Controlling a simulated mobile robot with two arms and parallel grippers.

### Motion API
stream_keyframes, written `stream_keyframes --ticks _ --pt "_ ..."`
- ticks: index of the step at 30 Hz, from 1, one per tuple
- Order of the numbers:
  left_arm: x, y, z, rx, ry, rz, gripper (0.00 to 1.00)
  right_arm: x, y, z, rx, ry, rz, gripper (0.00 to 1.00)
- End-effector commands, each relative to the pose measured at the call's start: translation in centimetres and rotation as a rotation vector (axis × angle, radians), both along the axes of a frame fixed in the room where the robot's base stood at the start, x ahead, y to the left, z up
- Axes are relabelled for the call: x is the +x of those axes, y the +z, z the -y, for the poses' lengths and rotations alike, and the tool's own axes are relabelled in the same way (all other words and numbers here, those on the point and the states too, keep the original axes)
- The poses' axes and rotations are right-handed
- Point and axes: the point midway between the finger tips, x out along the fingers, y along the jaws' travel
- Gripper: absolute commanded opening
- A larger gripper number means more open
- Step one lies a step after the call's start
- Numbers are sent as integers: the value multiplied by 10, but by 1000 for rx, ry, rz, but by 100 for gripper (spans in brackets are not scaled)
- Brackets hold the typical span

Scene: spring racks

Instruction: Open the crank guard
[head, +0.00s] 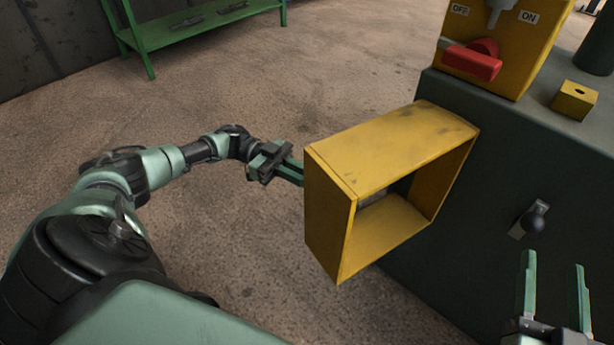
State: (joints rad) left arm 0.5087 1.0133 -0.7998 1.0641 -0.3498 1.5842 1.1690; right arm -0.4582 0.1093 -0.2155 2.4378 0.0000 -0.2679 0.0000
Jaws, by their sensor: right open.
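A yellow box-shaped guard (395,150) stands out from the side of the dark green machine, its hollow side facing right. I take it for the crank guard; it looks swung out from the machine, though its hinge is not visible. My left gripper (292,170) is at the guard's far left side, its green fingertips partly hidden behind the guard's wall. I cannot tell whether it touches or grips it.
On the machine (445,104) stands a yellow switch box (518,62) marked OFF and ON, with a red handle (472,62). A small yellow block (574,100) with a hole sits beside it. A green rack (160,37) stands at the back left. The floor between is clear.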

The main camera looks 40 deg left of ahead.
Motion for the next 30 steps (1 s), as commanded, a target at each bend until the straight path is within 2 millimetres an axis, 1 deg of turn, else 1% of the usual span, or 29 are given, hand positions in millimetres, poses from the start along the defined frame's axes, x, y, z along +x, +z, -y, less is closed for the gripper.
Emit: stream_keyframes --ticks 6,17,18,19,20,30 --pt "2 -1 2 1 4 -3 0 0 -6 1 -8 -2 -28 52" --pt "2 -1 3 1 3 -2 0 0 -6 1 -8 -2 -30 52" --pt "2 -1 3 1 3 -2 21 0 -6 1 -8 -2 -30 52" --pt "2 -1 3 1 3 -2 29 0 -6 1 -8 -2 -29 52" --pt "2 -1 3 1 3 -2 34 0 -6 1 -8 -2 -29 52" --pt "2 -1 -1 1 3 -1 34 0 -6 1 -7 -2 -28 52"
